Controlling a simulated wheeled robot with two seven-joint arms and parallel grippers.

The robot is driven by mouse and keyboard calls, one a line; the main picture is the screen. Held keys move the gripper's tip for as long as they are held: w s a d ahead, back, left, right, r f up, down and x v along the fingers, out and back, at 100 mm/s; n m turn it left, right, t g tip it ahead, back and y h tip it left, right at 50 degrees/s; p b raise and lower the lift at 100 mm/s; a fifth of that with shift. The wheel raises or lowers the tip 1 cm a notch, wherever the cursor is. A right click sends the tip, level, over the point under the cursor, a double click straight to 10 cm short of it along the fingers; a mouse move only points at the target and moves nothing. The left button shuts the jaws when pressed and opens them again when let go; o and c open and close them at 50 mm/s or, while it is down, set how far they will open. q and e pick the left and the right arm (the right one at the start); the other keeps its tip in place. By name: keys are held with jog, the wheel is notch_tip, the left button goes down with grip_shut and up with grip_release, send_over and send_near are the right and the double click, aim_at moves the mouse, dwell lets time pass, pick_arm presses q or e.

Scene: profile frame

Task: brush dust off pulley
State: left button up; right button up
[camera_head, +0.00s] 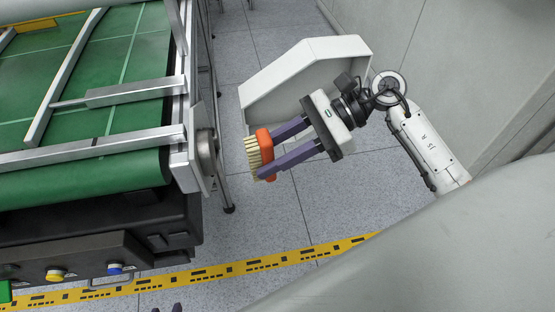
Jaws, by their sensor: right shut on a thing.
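The pulley (207,154) is a grey metal disc on the side plate at the right end of the green conveyor. My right gripper (268,156), with purple fingers, is shut on an orange brush (265,146). The cream bristles (253,157) point left toward the pulley, with a gap between them. Dust on the pulley is too small to make out. Two small dark tips at the bottom edge seem to belong to my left gripper (166,309); the rest of it is out of the picture.
The green conveyor belt (130,55) with metal rails fills the left. A control panel with a yellow button (55,274) and a blue button (115,268) sits below it. A white angular housing (290,75) stands behind my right gripper. Yellow floor tape (265,262) crosses the open floor.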

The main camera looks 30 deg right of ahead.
aim_at(252, 161)
jog(key=shift+w+d+f+m+t, duration=0.1)
jog(key=shift+f+m+t, duration=0.4)
jog(key=shift+t, duration=0.2)
jog(key=a, duration=0.1)
jog(key=w+a+p, duration=0.1)
jog(key=a, duration=0.1)
jog(key=shift+a+p, duration=0.15)
jog(key=shift+p, duration=0.15)
jog(key=shift+w+a+f, duration=0.1)
jog(key=shift+a+f, duration=0.05)
jog(key=shift+a, duration=0.4)
jog(key=shift+w+a, duration=0.1)
jog(key=shift+a, duration=0.1)
jog(key=shift+w+a, duration=0.2)
jog(key=shift+a, duration=0.55)
